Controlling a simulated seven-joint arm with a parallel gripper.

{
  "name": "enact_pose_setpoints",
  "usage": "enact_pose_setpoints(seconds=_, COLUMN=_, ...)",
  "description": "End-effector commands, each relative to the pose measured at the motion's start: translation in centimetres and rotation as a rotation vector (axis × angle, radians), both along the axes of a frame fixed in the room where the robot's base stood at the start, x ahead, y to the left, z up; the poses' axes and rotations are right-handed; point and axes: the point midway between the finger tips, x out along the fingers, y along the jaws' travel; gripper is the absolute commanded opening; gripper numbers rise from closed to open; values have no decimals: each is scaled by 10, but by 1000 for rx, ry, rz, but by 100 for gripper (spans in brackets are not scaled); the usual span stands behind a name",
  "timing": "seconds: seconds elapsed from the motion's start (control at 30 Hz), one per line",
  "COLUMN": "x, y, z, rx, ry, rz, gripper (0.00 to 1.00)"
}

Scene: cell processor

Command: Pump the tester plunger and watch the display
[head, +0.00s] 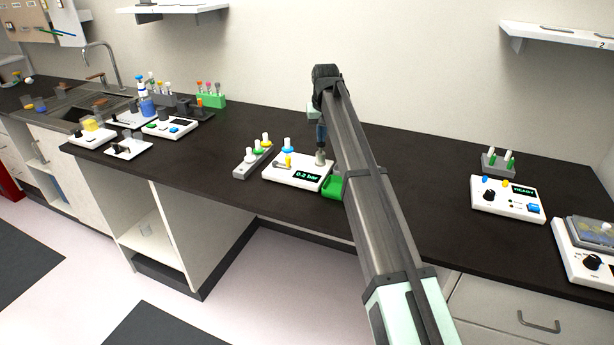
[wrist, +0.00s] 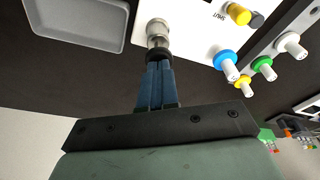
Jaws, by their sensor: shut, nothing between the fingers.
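The white tester (head: 287,178) sits on the dark bench, and its display (head: 307,175) reads 0.2 bar. Its metallic plunger (head: 320,157) stands at the tester's back right corner; it also shows in the wrist view (wrist: 157,28). My gripper (head: 321,143) is shut and empty, directly above the plunger and pointing down. In the wrist view the blue fingertips (wrist: 158,66) are together at the dark ring at the plunger's end. They appear to touch it, but I cannot tell for sure.
A yellow knob (wrist: 238,13) and a blue-collared white valve (wrist: 226,65) stand on the tester. A grey rack with capped pieces (head: 252,160) is left of it, and a green container (head: 334,187) right. The bench further right is clear up to a READY device (head: 507,199).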

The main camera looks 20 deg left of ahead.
Motion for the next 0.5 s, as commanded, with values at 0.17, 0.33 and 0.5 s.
enact_pose_setpoints(seconds=0.17, x=0, y=0, z=-4, rx=0, ry=0, rz=0, gripper=0)
enact_pose_setpoints(seconds=0.33, x=0, y=0, z=-9, rx=0, ry=-1, rz=0, gripper=0)
enact_pose_setpoints(seconds=0.5, x=0, y=0, z=-14, rx=0, ry=-1, rz=0, gripper=0)
